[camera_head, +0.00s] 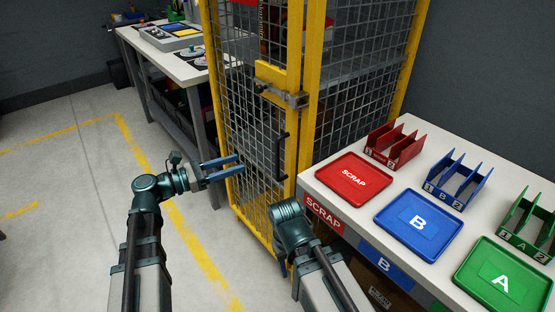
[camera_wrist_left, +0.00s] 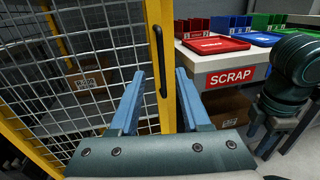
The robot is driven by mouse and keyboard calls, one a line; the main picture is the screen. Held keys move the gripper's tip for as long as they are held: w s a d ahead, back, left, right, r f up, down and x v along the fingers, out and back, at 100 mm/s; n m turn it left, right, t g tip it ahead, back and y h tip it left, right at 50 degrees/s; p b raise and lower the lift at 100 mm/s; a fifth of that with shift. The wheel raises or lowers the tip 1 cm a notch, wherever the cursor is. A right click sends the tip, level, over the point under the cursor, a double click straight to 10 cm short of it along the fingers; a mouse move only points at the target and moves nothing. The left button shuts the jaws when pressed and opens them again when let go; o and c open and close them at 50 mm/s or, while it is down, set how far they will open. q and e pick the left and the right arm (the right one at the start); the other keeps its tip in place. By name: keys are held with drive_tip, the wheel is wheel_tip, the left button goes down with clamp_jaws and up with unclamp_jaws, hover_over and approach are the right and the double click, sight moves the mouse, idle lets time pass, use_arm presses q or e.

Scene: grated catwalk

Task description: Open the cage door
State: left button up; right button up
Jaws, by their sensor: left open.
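The cage door (camera_head: 243,130) is grey wire mesh in a yellow frame and appears closed against its post. Its black vertical handle (camera_head: 281,157) is on the door's right side, below a grey latch (camera_head: 292,99). My left gripper (camera_head: 240,163) is open and empty, left of the handle and in front of the mesh. In the left wrist view the handle (camera_wrist_left: 160,62) stands beyond and between the two blue fingers, apart from them. My right arm is low, in front of the bench corner. Its jaws are not clear enough to read.
A white bench (camera_head: 330,187) at right bears red, blue and green trays and bins, close beside the cage. A workbench (camera_head: 182,68) stands behind at left. Open floor (camera_head: 60,240) with yellow lines lies at left.

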use_arm(q)
drive_tip(key=x, duration=1.4)
drive_tip(key=shift+s, duration=0.1)
clamp_jaws()
idle(1.1)
